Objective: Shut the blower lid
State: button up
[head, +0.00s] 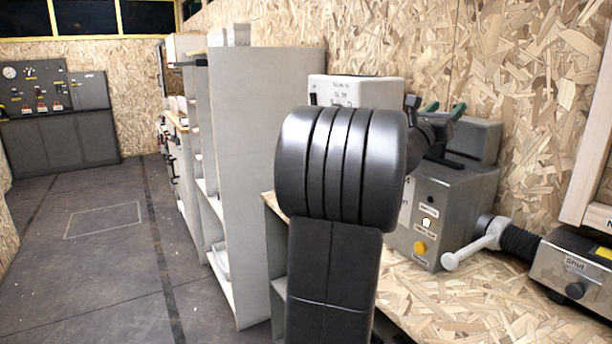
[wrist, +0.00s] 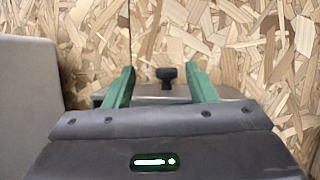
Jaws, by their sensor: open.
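A grey box-shaped machine (head: 453,205) with a yellow button stands on the wooden bench; I take it for the blower, but no readable label confirms this. A grey raised block (head: 478,138), perhaps its lid, shows at its top rear; I cannot tell how far it is open. My gripper (head: 444,108) is above the machine, green fingers apart and empty. In the wrist view my gripper (wrist: 160,74) points at a grey panel with a dark knob (wrist: 167,77), which appears between the fingers and beyond them. My arm hides the machine's left part.
A white machine (head: 340,90) stands behind my arm. At right, a grey unit (head: 575,270) with a black hose (head: 520,241) and a pale handle (head: 470,250) sits on the bench (head: 450,300). A tall shelf (head: 250,180) stands at left. The floor (head: 90,260) further left is clear.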

jog(key=shift+w+d+r+m+g+y+p, duration=0.1)
jog(key=shift+w+d+r+g+y+p, duration=0.2)
jog(key=shift+p, duration=1.9)
jog(key=shift+w+d+r+m+g+y+p, duration=0.15)
jog(key=shift+d+g+y+p, duration=0.3)
jog(key=shift+p, duration=1.7)
jog(key=shift+w+d+r+m+g+y+p, duration=0.2)
jog(key=shift+d+p, duration=0.25)
jog(key=shift+p, duration=1.75)
